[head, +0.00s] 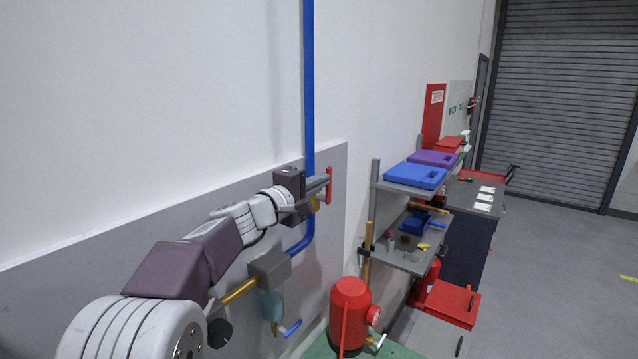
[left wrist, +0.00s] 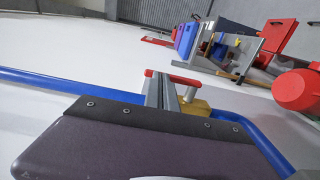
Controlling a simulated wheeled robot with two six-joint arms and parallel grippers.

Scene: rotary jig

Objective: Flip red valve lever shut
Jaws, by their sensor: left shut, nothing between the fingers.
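The red valve lever (head: 329,185) stands roughly upright beside the blue pipe, in line with it, near a brass valve body (head: 314,203). My left gripper (head: 322,183) is shut and empty, with its fingertips right at the lever. In the left wrist view the red lever (left wrist: 180,79) crosses just beyond the closed fingertips (left wrist: 160,90), and the brass valve body (left wrist: 196,108) is to their right. The fingers hide part of the lever. I cannot tell whether they touch it. My right gripper is in neither view.
The blue pipe (head: 308,90) runs down the wall and bends below the valve. A grey box (head: 270,268) and a blue-handled tap (head: 291,328) are lower on the panel. A red tank (head: 350,305) and a shelf (head: 405,257) stand to the right. Open floor (head: 560,260) lies farther right.

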